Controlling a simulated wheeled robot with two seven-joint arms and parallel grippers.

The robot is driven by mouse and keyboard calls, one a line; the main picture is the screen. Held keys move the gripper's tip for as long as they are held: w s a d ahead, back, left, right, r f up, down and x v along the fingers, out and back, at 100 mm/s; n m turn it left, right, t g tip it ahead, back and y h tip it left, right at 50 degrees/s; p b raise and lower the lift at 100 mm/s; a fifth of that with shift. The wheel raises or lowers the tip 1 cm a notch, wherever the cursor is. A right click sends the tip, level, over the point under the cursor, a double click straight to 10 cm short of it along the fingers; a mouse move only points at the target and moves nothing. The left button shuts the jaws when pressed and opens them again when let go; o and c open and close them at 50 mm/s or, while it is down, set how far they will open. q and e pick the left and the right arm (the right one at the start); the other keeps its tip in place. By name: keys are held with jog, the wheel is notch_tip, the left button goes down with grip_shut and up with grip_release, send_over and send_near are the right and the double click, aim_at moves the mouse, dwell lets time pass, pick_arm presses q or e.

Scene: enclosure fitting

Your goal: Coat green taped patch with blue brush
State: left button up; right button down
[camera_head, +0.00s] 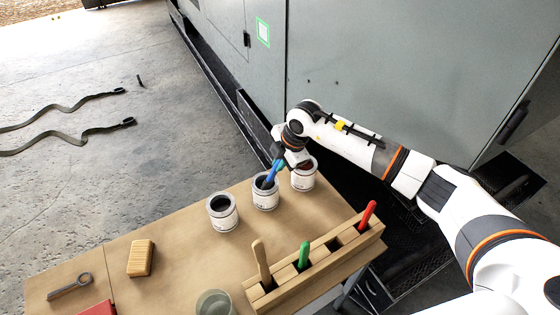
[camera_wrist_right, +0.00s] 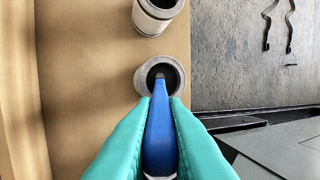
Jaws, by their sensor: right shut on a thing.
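My right gripper (camera_head: 283,161) is shut on the blue brush (camera_head: 271,174) above the table's far edge. In the right wrist view the blue handle (camera_wrist_right: 160,137) sits between the teal fingers, pointing at a paint can's opening. The brush's lower end is at the mouth of the middle can (camera_head: 265,196); how deep it reaches is hidden. Another can (camera_head: 222,214) with dark contents stands to its left, and a third can (camera_head: 304,178) stands to its right, partly behind my gripper. The green taped patch (camera_head: 263,32) is a pale square on the grey enclosure. My left gripper is not in view.
A wooden holder (camera_head: 318,268) at the table's right edge carries a tan-handled, a green and a red brush. Straps (camera_head: 65,108) lie on the floor.

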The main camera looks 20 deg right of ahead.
jog(key=shift+s+f+b, duration=0.1)
jog(key=shift+f+b, duration=0.25)
jog(key=shift+f, duration=0.2)
dwell(1.5)
jog(key=shift+r+p, duration=2.7)
jog(key=shift+r, duration=0.9)
